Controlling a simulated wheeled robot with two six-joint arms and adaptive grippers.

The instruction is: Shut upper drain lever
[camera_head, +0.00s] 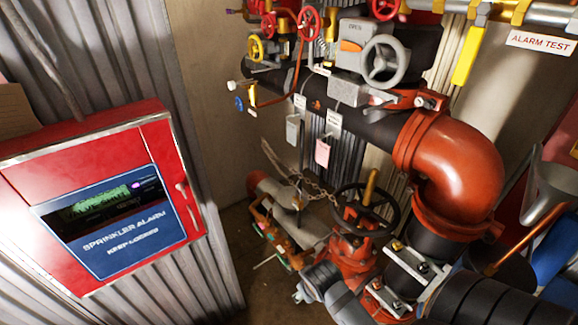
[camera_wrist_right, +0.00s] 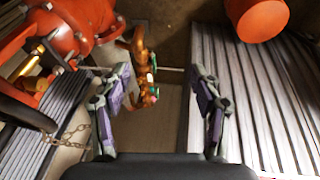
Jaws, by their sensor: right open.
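Orange drain piping (camera_head: 272,232) with small green parts runs low behind the big black handwheel in the head view. A thin pale lever (camera_head: 267,260) sticks out from its lower part. In the right wrist view the same kind of orange piping (camera_wrist_right: 140,50) stands between my fingers, with a thin pale rod (camera_wrist_right: 172,69) pointing right. I cannot tell for certain which lever is the upper one. My right gripper (camera_wrist_right: 160,74) is open and empty, its fingers on either side of the piping in the picture; no contact shows. My left gripper is not in view.
A black handwheel (camera_head: 366,210) and a large red elbow pipe (camera_head: 455,165) crowd the right. A chain (camera_wrist_right: 68,138) hangs near the left in the wrist view. A red sprinkler alarm box (camera_head: 100,195) stands at left. Corrugated panels flank the wrist view.

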